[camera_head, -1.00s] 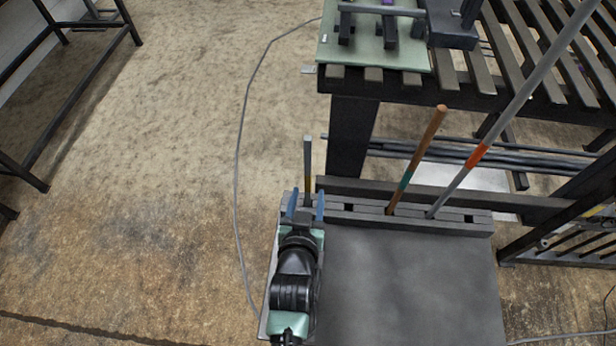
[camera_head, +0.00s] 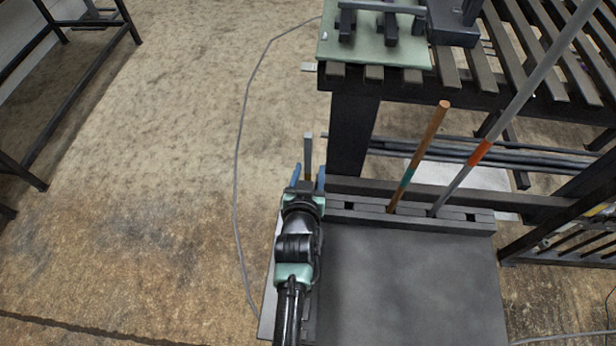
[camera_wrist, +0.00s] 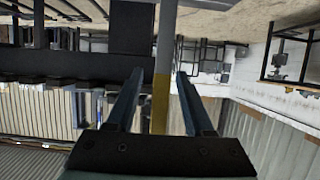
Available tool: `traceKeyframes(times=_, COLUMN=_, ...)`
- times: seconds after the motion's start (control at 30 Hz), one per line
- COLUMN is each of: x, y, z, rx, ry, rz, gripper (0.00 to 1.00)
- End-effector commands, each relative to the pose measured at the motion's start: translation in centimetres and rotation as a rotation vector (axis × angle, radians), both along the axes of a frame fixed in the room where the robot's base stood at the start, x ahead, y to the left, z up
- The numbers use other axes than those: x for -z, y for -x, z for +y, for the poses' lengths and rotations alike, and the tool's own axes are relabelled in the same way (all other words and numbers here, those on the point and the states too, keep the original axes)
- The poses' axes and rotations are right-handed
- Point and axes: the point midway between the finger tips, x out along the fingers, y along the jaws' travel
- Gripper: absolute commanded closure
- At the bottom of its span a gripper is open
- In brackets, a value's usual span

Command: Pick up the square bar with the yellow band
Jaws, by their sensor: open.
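The square bar (camera_head: 308,152) is grey and stands upright at the left end of the dark rack. In the wrist view the grey bar (camera_wrist: 166,45) runs down between the fingers, and its yellow band (camera_wrist: 160,100) shows between them. My gripper (camera_head: 308,176) has blue fingers, one on each side of the bar. In the wrist view my gripper (camera_wrist: 160,92) is open, with a gap between each finger and the bar. The bar's lower end is hidden behind my gripper in the head view.
A wooden rod with a green band (camera_head: 420,155) and a grey rod with an orange band (camera_head: 500,130) stand in the rack (camera_head: 350,212) to the right. A slatted table (camera_head: 400,92) is behind. Floor at left is mostly clear, with a thin cable (camera_head: 238,150).

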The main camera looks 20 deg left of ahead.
Motion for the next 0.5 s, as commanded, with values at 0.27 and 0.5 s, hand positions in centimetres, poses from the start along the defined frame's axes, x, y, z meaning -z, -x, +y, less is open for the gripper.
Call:
traceKeyframes(times=0.27, x=0.0, y=0.03, z=-0.01, rx=0.0, ry=0.0, rz=0.0, gripper=0.93)
traceKeyframes(times=0.5, x=0.0, y=0.04, z=-0.01, rx=0.0, ry=0.0, rz=0.001, gripper=1.0)
